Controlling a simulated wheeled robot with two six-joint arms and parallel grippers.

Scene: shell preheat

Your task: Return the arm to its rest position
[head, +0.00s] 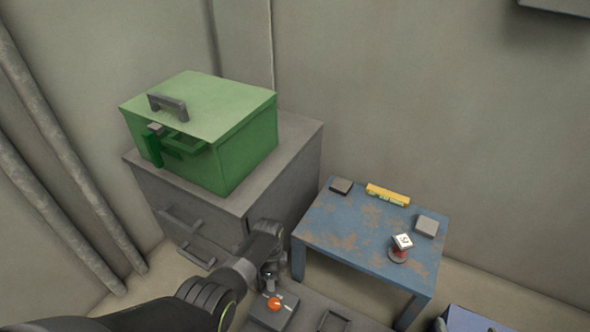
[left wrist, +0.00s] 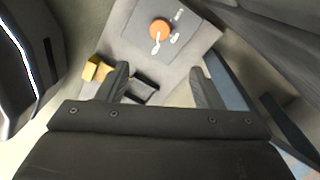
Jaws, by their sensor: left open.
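My left arm comes in from the lower left in the head view. Its gripper (head: 268,284) hangs in front of the grey cabinet, close to a grey panel (head: 259,318) with an orange knob (head: 274,304). In the left wrist view the gripper (left wrist: 160,84) has its two fingers spread wide with nothing between them. The orange knob (left wrist: 161,31) shows beyond the fingertips, apart from them, with a white pointer mark and small labels. My right gripper is in neither view.
A green lidded box (head: 245,142) stands on the grey drawer cabinet (head: 295,150). A worn blue table (head: 345,240) holds a yellow bar (head: 388,194), dark and grey blocks, and a white-topped dial (head: 403,242). A blue object (head: 468,322) is at the bottom right. A yellow block (left wrist: 97,69) shows near the left finger.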

